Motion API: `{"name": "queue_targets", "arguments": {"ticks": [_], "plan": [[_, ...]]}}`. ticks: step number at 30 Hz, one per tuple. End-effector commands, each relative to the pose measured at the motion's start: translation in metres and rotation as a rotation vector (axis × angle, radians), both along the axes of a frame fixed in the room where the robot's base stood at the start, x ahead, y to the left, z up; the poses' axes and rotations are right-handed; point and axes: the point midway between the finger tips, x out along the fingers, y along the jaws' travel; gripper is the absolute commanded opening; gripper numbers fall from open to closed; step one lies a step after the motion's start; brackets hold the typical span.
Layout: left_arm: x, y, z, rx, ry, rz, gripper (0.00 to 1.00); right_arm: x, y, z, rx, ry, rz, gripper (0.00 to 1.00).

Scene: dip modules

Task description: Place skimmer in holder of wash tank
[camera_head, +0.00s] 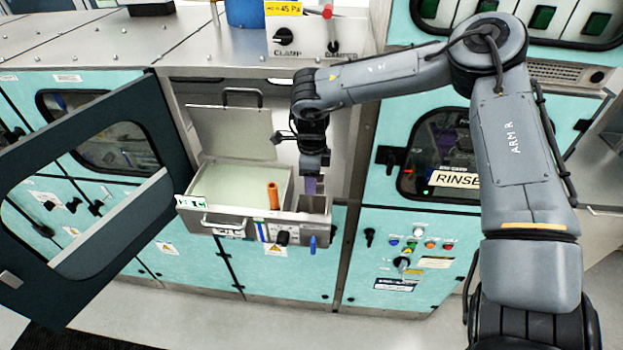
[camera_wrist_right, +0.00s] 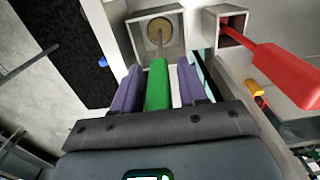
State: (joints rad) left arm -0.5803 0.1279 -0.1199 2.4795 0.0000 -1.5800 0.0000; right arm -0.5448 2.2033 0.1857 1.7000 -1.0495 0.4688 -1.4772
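My right gripper (camera_head: 312,186) points down at the right end of the pulled-out wash tank (camera_head: 230,214), over a small metal compartment (camera_head: 318,222). In the right wrist view its two purple fingers (camera_wrist_right: 157,88) stand on either side of a green handle (camera_wrist_right: 158,84), with narrow gaps showing on both sides. A thin stem runs from the handle toward a round tan part (camera_wrist_right: 160,31) in a square metal holder (camera_wrist_right: 135,34). I cannot tell whether that part rests in it. The green handle is hidden in the head view. My left gripper is not in view.
An orange-brown cylinder (camera_head: 272,195) stands upright in the tank. The right wrist view shows a red handle (camera_wrist_right: 285,72) at a second square opening (camera_wrist_right: 210,25). A dark-framed open door (camera_head: 120,205) stands at left. A RINSE panel (camera_head: 450,180) is at right.

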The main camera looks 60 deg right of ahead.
Motion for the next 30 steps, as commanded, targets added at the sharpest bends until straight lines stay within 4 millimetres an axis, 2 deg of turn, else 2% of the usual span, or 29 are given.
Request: {"name": "queue_targets", "arguments": {"ticks": [14,20,24,30], "plan": [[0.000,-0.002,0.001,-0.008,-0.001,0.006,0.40,0.000,0.000,0.000,0.001,0.000,0.000,0.51],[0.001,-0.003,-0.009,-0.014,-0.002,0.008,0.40,0.000,-0.001,0.027,-0.002,-0.004,0.000,0.51],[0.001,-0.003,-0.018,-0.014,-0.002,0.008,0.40,-0.004,-0.003,0.051,-0.003,-0.005,0.000,0.51],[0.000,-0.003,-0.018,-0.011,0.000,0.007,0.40,-0.005,-0.004,0.085,-0.003,-0.002,0.000,0.51]]}}
